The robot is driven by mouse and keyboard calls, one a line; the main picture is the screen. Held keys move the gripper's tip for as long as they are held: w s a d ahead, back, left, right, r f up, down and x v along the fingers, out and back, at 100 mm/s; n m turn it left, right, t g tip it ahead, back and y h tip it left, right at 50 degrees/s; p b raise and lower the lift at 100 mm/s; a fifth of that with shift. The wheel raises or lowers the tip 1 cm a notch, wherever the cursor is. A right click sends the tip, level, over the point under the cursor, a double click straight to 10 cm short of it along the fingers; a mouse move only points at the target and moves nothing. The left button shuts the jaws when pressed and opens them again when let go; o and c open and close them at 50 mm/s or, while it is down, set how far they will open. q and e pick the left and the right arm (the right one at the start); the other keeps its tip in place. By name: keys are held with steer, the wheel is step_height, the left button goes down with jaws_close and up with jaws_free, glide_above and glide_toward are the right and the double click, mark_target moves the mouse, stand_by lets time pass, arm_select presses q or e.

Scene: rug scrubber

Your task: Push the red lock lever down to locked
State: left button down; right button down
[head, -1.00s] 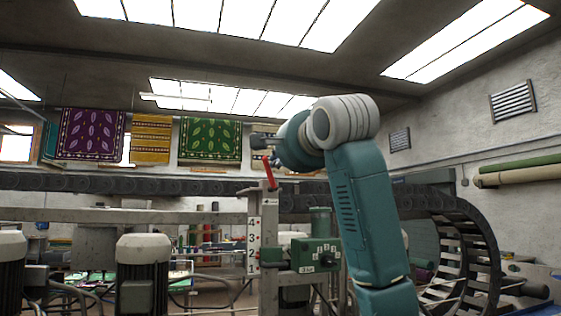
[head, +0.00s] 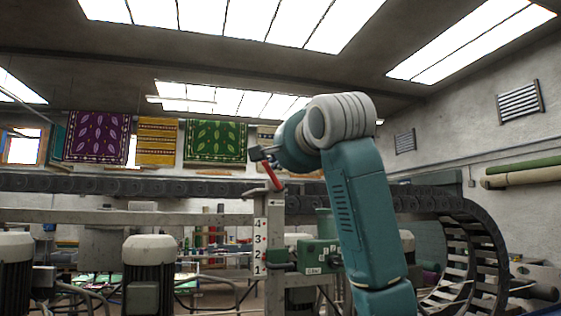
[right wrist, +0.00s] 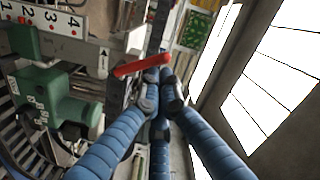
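The red lock lever (head: 272,175) stands at the top of the grey post with the number scale. It leans up and to the left, so it is not lying down. My right gripper (head: 260,153) is at the lever's upper end in the head view. In the right wrist view the blue fingers (right wrist: 158,76) are drawn together and empty, with their tips right by the free end of the red lever (right wrist: 141,66). I cannot tell whether they touch it. My left gripper is in neither view.
The numbered scale plate (head: 260,246) is on the post below the lever. A green box (head: 318,254) is beside the post, and a motor (head: 149,265) stands to the left. A dark cable chain (head: 130,184) runs behind.

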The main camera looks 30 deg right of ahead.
mark_target(266, 167)
steer(key=shift+w+a+f+n, duration=0.15)
steer(key=shift+a+n, duration=0.2)
steer(key=shift+n, duration=0.25)
steer(key=shift+w+a+f+n, duration=0.15)
steer(key=shift+a+n, duration=0.15)
steer(key=shift+n, duration=0.3)
steer(key=shift+a+f+n+b, duration=0.25)
steer(key=shift+a+n+b, duration=0.1)
steer(key=shift+n, duration=0.35)
steer(key=shift+a+f+n+b, duration=0.2)
steer(key=shift+a+n+b, duration=0.1)
steer(key=shift+n, duration=0.4)
steer(key=shift+w+a+f+n+b, duration=0.1)
steer(key=shift+a+f+n+b, duration=0.15)
steer(key=shift+n, duration=0.4)
steer(key=shift+w+a+f+n+b, duration=0.15)
steer(key=shift+f+n+b, duration=0.1)
steer(key=shift+n, duration=0.4)
steer(key=shift+a+f+b, duration=0.2)
steer(key=shift+f+b, duration=0.1)
steer(key=shift+f, duration=0.05)
stand_by(2.8)
steer(key=shift+r, duration=0.1)
stand_by(0.4)
